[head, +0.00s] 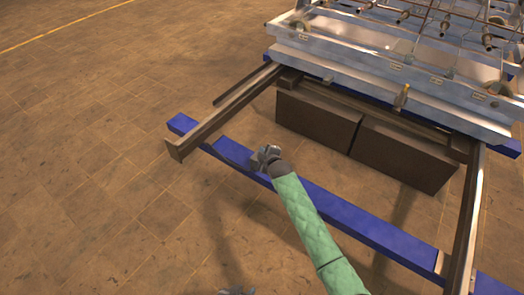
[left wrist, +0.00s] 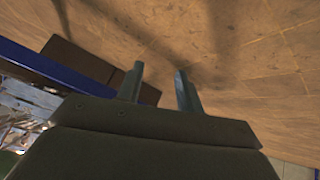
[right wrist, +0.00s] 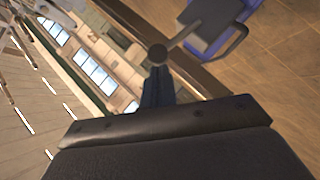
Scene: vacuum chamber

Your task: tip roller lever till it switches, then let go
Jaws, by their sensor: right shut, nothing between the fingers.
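In the right wrist view, the roller lever ends in a dark round roller (right wrist: 157,53), with a thin arm (right wrist: 180,38) running up right to a grey switch box (right wrist: 214,20). My right gripper (right wrist: 157,80) is shut and empty, its fingertips right at the roller; I cannot tell whether they touch. In the head view my right gripper (head: 268,155) is over the blue beam and largely hides the switch. My left gripper (head: 237,291) is at the bottom edge of the head view. In the left wrist view its fingers (left wrist: 157,84) are apart with nothing between them.
The blue beam (head: 340,212) crosses between two dark rails (head: 225,112) jutting from the metal chamber frame (head: 380,85). Dark brown boxes (head: 318,122) sit under the frame. The tiled floor (head: 90,160) at left is clear.

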